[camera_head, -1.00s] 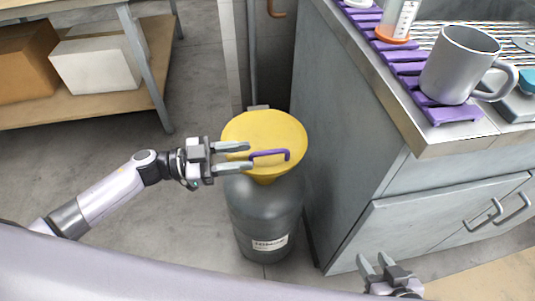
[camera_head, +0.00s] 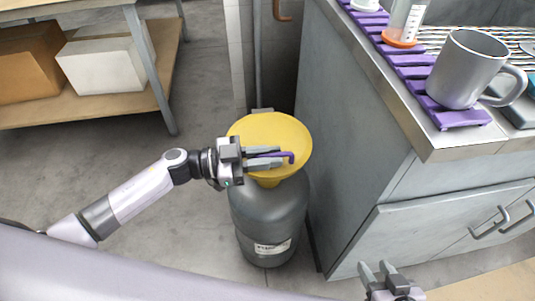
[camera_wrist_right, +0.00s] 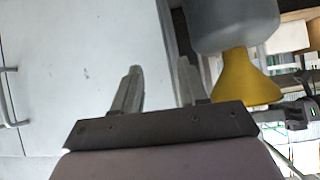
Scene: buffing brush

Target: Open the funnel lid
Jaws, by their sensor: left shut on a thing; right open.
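The yellow funnel lid (camera_head: 268,130) sits on top of a dark grey drum (camera_head: 268,212) with a white label on its front. A purple handle (camera_head: 290,157) lies at the near side of the lid. My left gripper (camera_head: 280,157) reaches in from the left and is shut on the purple handle, whose end sticks out past the fingertips. My right gripper (camera_head: 378,270) is open and empty, low in front of the cabinet. In the right wrist view its open fingers (camera_wrist_right: 158,88) show, with the yellow funnel (camera_wrist_right: 243,80) and drum to their right, apart from them.
A grey cabinet (camera_head: 345,140) stands close to the drum's right side. Its countertop holds a grey mug (camera_head: 466,70) and a purple rack (camera_head: 415,70). A shelf (camera_head: 95,105) with a brown box (camera_head: 28,68) and a white box (camera_head: 102,65) stands at the left.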

